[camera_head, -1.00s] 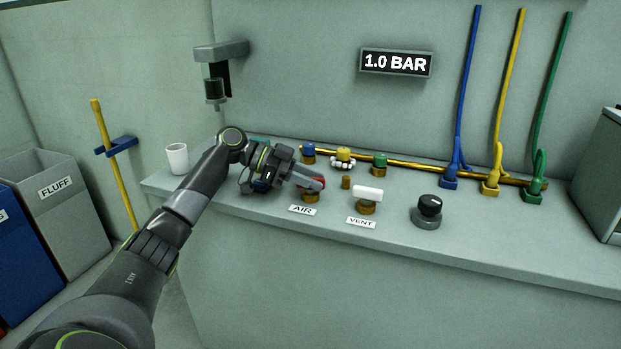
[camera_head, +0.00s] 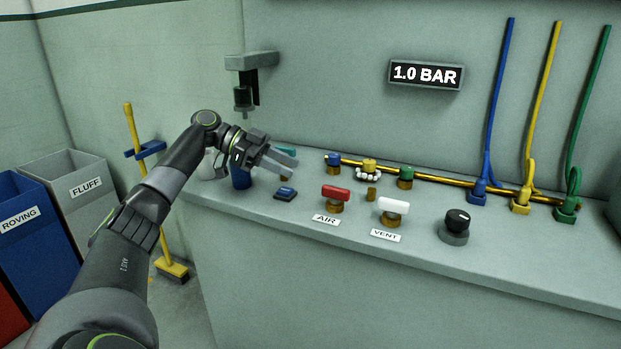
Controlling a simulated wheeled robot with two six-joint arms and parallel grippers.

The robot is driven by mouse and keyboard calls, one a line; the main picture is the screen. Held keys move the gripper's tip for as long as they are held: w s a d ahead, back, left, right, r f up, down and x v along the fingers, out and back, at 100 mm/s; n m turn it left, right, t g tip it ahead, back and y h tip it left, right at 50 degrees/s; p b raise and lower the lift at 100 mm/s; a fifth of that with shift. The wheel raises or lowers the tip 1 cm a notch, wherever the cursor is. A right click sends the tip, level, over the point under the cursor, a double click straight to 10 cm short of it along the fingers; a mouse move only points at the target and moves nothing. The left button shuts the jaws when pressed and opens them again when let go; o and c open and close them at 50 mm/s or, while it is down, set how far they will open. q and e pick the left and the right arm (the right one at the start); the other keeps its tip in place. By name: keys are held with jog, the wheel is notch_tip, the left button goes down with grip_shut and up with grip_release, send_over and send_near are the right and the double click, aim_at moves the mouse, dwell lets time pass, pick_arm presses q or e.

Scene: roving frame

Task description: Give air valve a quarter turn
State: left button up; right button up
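The air valve has a red bar handle (camera_head: 335,191) on a brass base, above the AIR label (camera_head: 326,219) on the grey counter. Its handle lies roughly left to right, much like the white vent handle (camera_head: 393,205). My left gripper (camera_head: 297,161) is up and to the left of the red handle, apart from it. Its two fingers show a gap, with nothing seen between them. The wall display (camera_head: 426,75) reads 1.0 BAR. My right gripper is not in view.
A black knob (camera_head: 457,222) stands right of the vent valve. A small blue-topped item (camera_head: 285,193) lies left of the air valve. A brass pipe (camera_head: 440,180) with coloured fittings runs behind. Bins (camera_head: 85,190) and a broom (camera_head: 133,130) stand at left.

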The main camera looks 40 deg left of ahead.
pick_arm(q)
jog(key=v, duration=0.4)
jog(key=shift+s+a, duration=0.15)
jog(key=shift+a, duration=0.05)
dwell(0.3)
